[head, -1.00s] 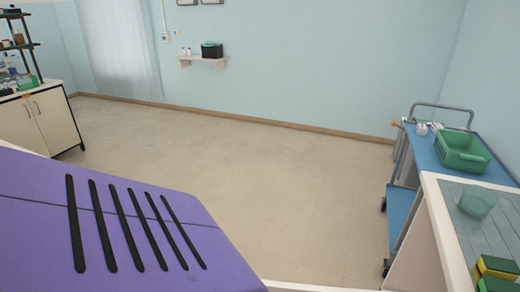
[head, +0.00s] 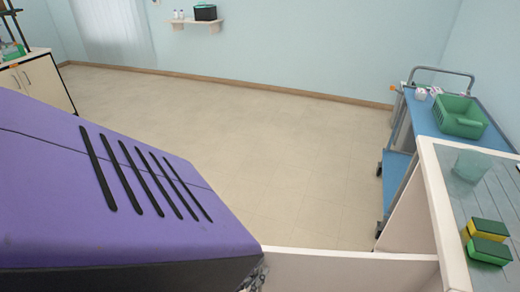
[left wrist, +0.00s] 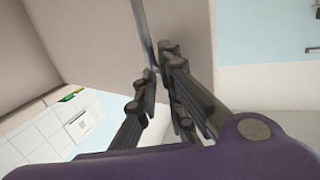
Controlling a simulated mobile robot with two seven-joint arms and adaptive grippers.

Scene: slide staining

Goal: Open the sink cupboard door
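In the left wrist view a pale beige cupboard panel (left wrist: 185,25) fills the top, with a thin grey metal bar handle (left wrist: 143,30) in front of it. My left gripper (left wrist: 162,68) has its dark fingertips close together on either side of the bar's lower end, and it looks shut on it. In the head view my purple left arm hides the gripper and handle. A pale panel (head: 350,270) runs across the bottom to the sink counter (head: 440,205); I cannot tell whether this is the door. My right gripper is not in view.
Green-and-yellow sponges (head: 488,240) lie on the sink counter. A blue trolley (head: 428,118) with a green basket (head: 458,117) stands behind it. A pale cabinet (head: 45,82) is at the far left. The floor (head: 270,150) between is clear.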

